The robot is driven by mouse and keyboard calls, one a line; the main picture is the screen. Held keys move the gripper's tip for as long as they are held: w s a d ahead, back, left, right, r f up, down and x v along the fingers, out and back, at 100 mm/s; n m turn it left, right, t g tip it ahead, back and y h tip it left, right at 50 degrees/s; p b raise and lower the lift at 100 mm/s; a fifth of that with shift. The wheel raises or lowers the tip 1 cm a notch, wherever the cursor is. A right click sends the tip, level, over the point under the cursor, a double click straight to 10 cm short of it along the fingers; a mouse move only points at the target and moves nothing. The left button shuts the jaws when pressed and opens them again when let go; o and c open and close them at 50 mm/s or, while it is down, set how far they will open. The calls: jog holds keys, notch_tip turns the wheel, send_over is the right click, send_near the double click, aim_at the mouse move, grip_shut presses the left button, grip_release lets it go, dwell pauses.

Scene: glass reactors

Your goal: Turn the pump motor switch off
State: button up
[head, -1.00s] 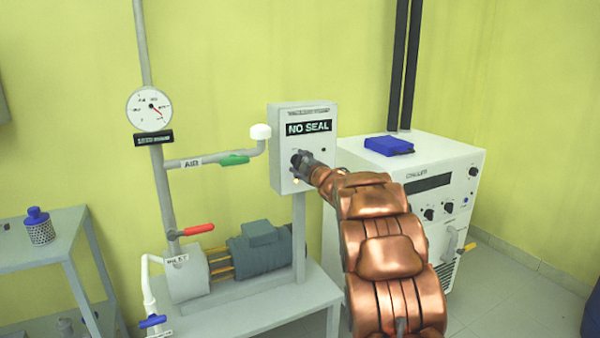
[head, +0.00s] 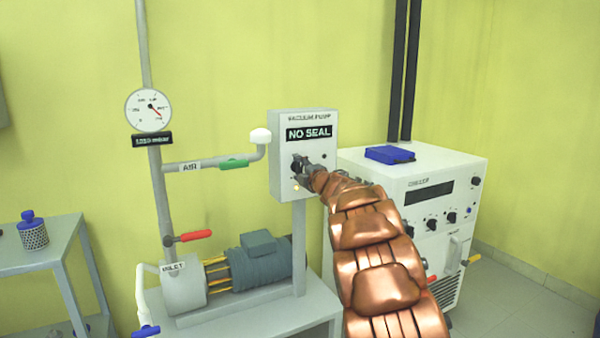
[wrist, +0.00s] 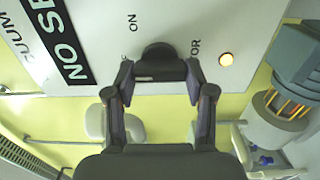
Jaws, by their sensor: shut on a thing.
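The pump motor switch is a dark round knob (wrist: 160,55) on the front of the pale vacuum pump control box (head: 289,118). In the wrist view, ON shows beside it, while the other labels are partly hidden by my gripper. My gripper (wrist: 158,78) has a finger on each side of the knob and is shut on it. In the head view, my gripper (head: 303,167) is at the box front and mostly covers the knob. I cannot tell which label the knob points to. An amber lamp (wrist: 226,59) glows beside the knob; it also shows in the head view (head: 296,187).
The box carries a NO SEAL display (head: 308,133). A chiller (head: 452,180) with a blue item (head: 390,155) on top stands close on the right of my arm. The pump (head: 262,262), a red-handled valve (head: 195,236) and a green-handled valve (head: 233,163) are left and below.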

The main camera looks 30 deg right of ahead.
jog(key=o, duration=1.2)
jog(key=shift+c, duration=0.2)
jog(key=shift+s+f, duration=0.1)
jog(key=shift+s, duration=0.75)
jog(key=s+a, duration=0.1)
jog(key=s, duration=0.9)
jog(key=shift+s, duration=0.15)
